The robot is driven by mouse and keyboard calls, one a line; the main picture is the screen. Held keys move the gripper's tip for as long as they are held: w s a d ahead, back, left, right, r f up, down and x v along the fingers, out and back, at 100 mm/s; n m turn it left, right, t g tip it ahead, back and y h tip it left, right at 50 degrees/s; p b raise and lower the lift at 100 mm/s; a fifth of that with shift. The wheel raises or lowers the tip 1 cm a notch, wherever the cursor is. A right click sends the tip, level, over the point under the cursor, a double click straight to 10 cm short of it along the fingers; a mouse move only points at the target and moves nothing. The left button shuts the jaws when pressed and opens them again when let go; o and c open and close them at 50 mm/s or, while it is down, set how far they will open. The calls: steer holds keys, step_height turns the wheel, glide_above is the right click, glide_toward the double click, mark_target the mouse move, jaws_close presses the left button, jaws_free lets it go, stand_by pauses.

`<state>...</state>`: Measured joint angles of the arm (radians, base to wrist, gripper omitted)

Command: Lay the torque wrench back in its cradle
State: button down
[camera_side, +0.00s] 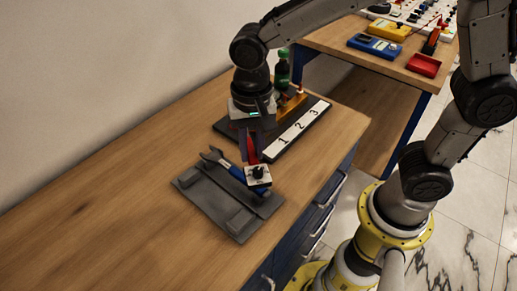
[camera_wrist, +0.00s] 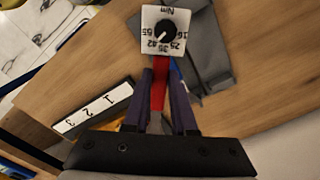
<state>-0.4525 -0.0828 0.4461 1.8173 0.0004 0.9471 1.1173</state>
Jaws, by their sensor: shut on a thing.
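The torque wrench (camera_side: 236,173) has a silver open-ended head and a blue handle. It is over the grey cradle (camera_side: 216,206), slanting across its upper right; I cannot tell whether it rests or hovers. A white plate with a black Nm dial (camera_side: 258,175) is by the handle, and the dial faces the wrist view (camera_wrist: 165,30). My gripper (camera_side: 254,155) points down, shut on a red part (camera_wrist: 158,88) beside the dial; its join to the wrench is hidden. A little blue handle (camera_wrist: 178,75) and the cradle (camera_wrist: 205,48) show in the wrist view.
The bench at left is clear.

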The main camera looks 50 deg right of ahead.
steer(key=w+a+f+n, duration=0.1)
steer(key=a+n, duration=0.6)
steer(key=a, duration=0.1)
steer(key=shift+a, duration=0.3)
steer(key=shift+w, duration=0.1)
steer(key=shift+f, duration=3.5)
steer(key=c, duration=0.7)
jaws_free()
steer(key=shift+o, duration=0.2)
